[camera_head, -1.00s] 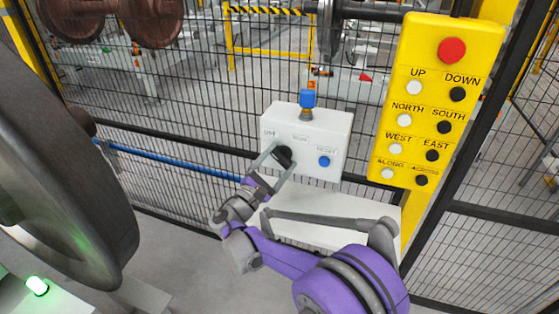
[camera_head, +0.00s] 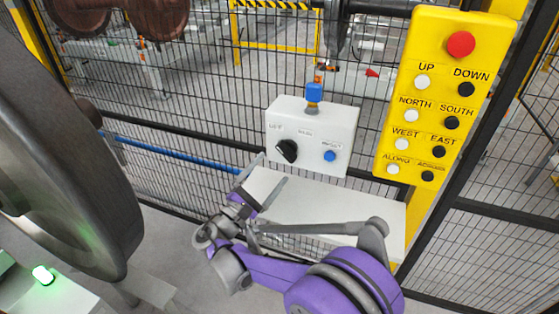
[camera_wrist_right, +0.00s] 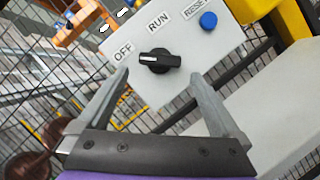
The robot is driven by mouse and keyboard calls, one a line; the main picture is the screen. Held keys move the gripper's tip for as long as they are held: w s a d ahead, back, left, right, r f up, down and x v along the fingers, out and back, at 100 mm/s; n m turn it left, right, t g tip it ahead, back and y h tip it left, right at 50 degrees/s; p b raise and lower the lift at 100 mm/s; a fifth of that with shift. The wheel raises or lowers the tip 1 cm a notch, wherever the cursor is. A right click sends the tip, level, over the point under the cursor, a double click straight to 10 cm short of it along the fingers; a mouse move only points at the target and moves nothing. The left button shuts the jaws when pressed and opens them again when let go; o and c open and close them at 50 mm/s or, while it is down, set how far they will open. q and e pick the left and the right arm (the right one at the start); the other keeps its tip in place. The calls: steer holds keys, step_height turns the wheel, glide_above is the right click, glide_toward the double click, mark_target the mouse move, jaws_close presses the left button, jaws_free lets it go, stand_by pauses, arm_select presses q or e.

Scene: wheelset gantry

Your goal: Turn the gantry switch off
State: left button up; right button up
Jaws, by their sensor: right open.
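The gantry switch is a black rotary knob (camera_head: 287,151) on the front of a white control box (camera_head: 345,125). In the right wrist view the knob (camera_wrist_right: 160,61) sits below the OFF and RUN labels, and a pale mark on its bar is at the left end, towards the OFF side. My right gripper (camera_head: 273,169) is open and empty, just below and in front of the knob, apart from it. In the wrist view its fingers (camera_wrist_right: 160,77) spread to either side below the knob. My left gripper is not in view.
A blue RESET button (camera_head: 330,155) is right of the knob, and a blue lamp (camera_head: 314,93) tops the box. A white shelf (camera_head: 340,205) lies below. A yellow button panel (camera_head: 443,60) stands at right. Black mesh fence is behind; a large wheel (camera_head: 60,160) is at left.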

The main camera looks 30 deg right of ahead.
steer(key=shift+v, duration=1.8)
